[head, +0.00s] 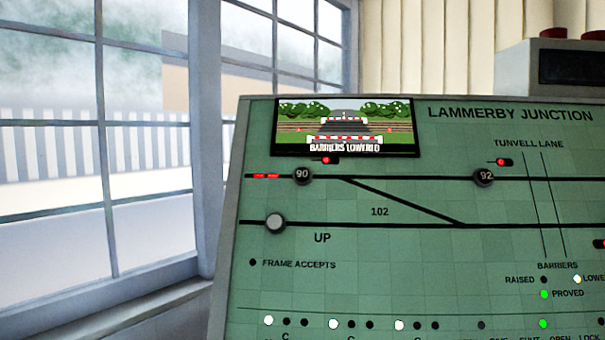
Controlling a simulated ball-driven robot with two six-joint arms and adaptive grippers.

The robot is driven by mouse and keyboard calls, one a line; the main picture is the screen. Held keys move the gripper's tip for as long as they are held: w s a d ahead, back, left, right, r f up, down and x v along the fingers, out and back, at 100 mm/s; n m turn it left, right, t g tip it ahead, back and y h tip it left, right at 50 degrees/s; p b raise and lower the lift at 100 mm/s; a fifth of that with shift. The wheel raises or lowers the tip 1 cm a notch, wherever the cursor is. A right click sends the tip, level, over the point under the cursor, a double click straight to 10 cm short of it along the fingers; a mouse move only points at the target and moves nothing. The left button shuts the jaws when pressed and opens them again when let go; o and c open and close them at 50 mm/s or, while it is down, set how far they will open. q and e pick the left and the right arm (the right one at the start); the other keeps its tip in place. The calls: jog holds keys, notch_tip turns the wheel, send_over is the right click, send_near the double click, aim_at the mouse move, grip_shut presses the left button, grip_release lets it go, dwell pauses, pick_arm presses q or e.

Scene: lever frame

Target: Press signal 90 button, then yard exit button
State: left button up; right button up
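The green signal panel (400,240) fills the right and centre of the head view. The signal 90 button (303,175) is a dark round knob marked 90 on the upper track line. A red signal light (326,160) glows just above and right of it. No label reading yard exit is visible. A plain pale grey round button (275,222) sits at the left end of the lower line marked UP. Neither of my grippers is in view.
A dark button (484,177) marked 92 sits further right, with a red light above it. A screen (345,127) on the panel reads barriers lowered. Red segments glow left of 90. A window (100,150) is at left, and a grey box (550,68) stands behind the panel.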

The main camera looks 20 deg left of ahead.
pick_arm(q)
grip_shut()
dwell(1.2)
